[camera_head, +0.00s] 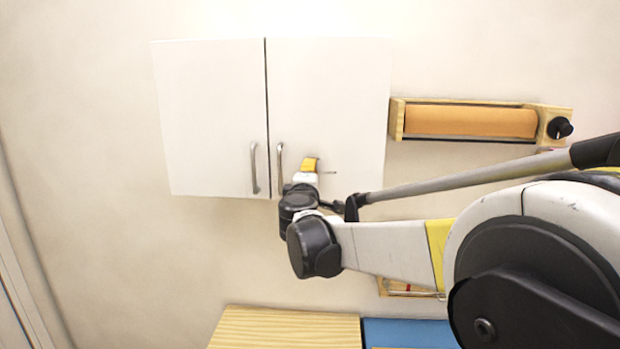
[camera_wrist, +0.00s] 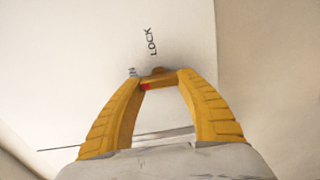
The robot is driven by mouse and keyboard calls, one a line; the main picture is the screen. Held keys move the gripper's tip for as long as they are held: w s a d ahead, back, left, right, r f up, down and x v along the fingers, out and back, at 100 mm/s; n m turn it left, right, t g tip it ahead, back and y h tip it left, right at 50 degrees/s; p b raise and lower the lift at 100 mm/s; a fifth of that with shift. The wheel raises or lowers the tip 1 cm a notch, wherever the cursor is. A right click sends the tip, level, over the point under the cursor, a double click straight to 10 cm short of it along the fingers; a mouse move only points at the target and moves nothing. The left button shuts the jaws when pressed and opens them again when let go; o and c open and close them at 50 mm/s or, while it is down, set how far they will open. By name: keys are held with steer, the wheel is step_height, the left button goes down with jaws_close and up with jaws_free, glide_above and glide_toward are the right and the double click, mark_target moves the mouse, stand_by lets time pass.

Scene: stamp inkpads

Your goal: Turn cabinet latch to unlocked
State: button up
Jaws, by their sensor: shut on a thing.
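The white cabinet (camera_head: 325,90) hangs on the wall with two closed doors. My gripper (camera_head: 309,163) is at the lower part of its right door, to the right of the handles. In the wrist view, the yellow fingers of my gripper (camera_wrist: 161,79) are closed around a small brown-orange latch (camera_wrist: 157,71), its tip showing between the fingertips. A small red spot shows beside the left fingertip. The word LOCK (camera_wrist: 151,42) is printed above the latch. A partly covered label (camera_wrist: 132,72) lies to its left.
Metal handles (camera_head: 254,168) and (camera_head: 280,163) stand out from the doors left of my gripper. A wooden holder with an orange roll (camera_head: 470,121) is on the wall at right. Below are a wooden surface (camera_head: 285,328) and a blue panel (camera_head: 408,333).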

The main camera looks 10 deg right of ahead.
steer(key=shift+n, duration=0.4)
steer(key=o, duration=1.2)
steer(key=shift+w+d, duration=0.1)
steer(key=v, duration=1.2)
